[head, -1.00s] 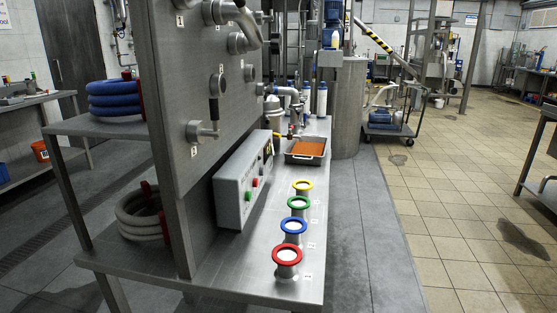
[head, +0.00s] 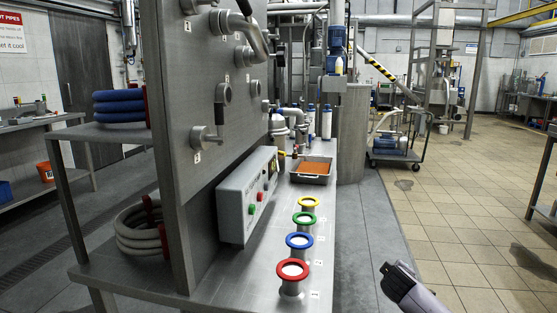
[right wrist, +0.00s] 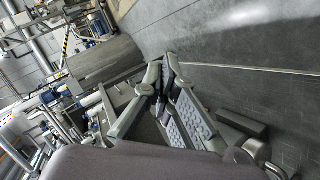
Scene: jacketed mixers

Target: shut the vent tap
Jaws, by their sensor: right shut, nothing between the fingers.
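I cannot tell for sure which fitting is the vent tap. The upright steel panel carries several numbered valves and pipe ends. A valve with a dark lever (head: 223,95) is on the panel's middle part, and a lower valve (head: 203,139) sits beneath it. A small fitting with a yellow part (head: 284,153) is by the pipework behind the tray. My right gripper (head: 388,270) is at the lower right in the head view, apart from the bench and touching nothing. In the right wrist view its fingers (right wrist: 165,88) are shut and empty. My left gripper is not in view.
Several colour-ringed steel ports (head: 293,270) stand in a row on the bench beside a grey control box (head: 247,195). A tray of orange material (head: 311,170) is farther back. Coiled hoses (head: 120,105) are at left.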

